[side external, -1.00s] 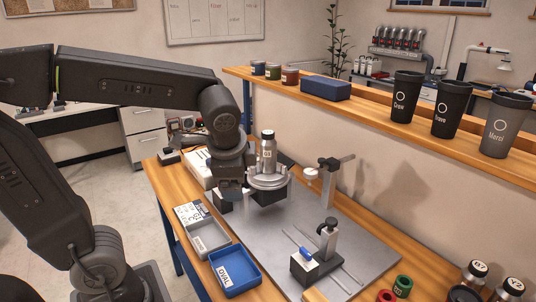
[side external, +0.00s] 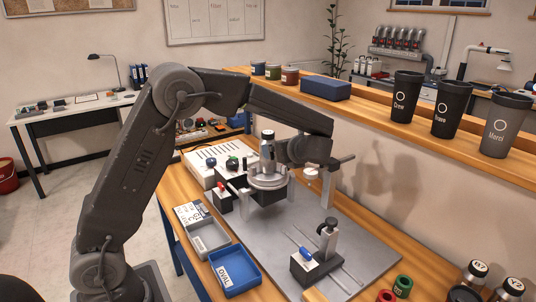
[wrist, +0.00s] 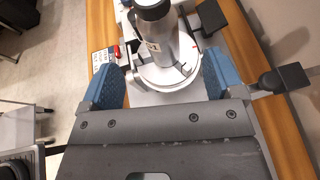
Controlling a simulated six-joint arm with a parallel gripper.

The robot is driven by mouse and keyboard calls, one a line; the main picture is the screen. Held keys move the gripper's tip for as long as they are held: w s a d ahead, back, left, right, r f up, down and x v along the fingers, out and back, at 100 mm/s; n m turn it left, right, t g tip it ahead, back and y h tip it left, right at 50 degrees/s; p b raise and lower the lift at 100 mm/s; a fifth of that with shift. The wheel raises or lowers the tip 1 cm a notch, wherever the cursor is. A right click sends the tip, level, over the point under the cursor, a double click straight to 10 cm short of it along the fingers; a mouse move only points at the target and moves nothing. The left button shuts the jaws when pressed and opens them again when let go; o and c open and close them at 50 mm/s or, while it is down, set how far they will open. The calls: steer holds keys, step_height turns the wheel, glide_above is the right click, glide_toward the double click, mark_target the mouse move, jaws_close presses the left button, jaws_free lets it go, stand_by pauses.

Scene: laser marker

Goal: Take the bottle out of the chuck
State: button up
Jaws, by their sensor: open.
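The silver bottle (side external: 267,151) with a dark top stands upright in the round chuck (side external: 268,183) in the side external view. In the wrist view the bottle (wrist: 158,32) rises from the pale disc of the chuck (wrist: 150,76). My gripper (wrist: 160,65) is open, its blue-padded fingers spread to the two sides, with the bottle ahead between their lines. Nothing is held. In the side external view my gripper (side external: 284,152) is close to the bottle on its right; whether it touches cannot be told there.
A post with an arm (side external: 329,180) stands right of the chuck, and a clamp fixture (side external: 317,255) in front of it. A blue tray (side external: 235,272) and a grey tray (side external: 207,240) lie at the left. A raised shelf (side external: 360,108) with cups runs behind. The metal plate's middle is fairly clear.

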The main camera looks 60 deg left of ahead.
steer(key=x, duration=1)
steer(key=shift+s+f, duration=0.1)
steer(key=shift+s, duration=0.05)
steer(key=shift+c, duration=0.3)
steer(key=c, duration=1)
